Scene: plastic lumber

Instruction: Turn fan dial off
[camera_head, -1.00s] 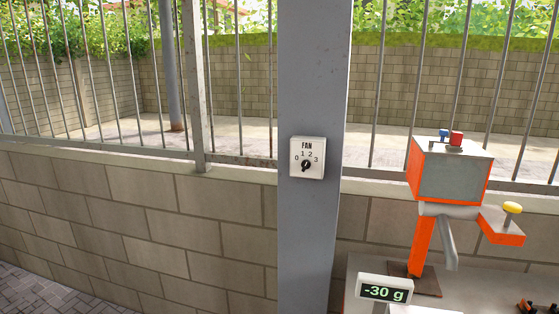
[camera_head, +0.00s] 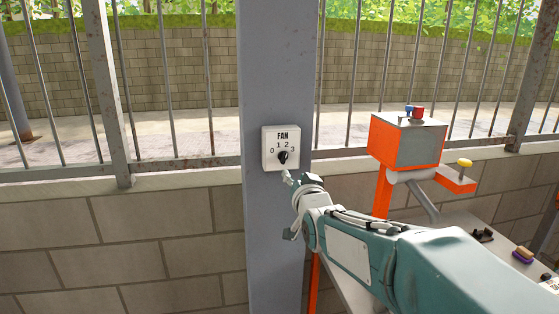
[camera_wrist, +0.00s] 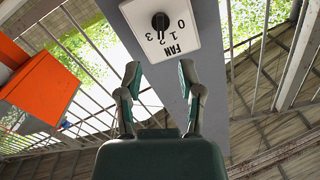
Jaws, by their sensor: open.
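The fan dial is a black knob (camera_head: 283,157) on a white plate (camera_head: 267,163) marked FAN and 0, 1, 2, 3, fixed to a grey post. I cannot clearly tell which number the knob points to. In the wrist view the plate (camera_wrist: 188,48) appears upside down, with the knob (camera_wrist: 160,21) near the top. My gripper (camera_head: 300,180) is just below and slightly right of the plate in the head view. In the wrist view my gripper (camera_wrist: 159,75) has its two fingers apart with nothing between them, and the knob lies beyond the fingertips, untouched.
The grey post (camera_head: 262,225) stands against a low block wall (camera_head: 130,235) with metal railings. An orange and grey box stand (camera_head: 405,145) is to the right. A table (camera_head: 455,222) with small objects lies behind my arm.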

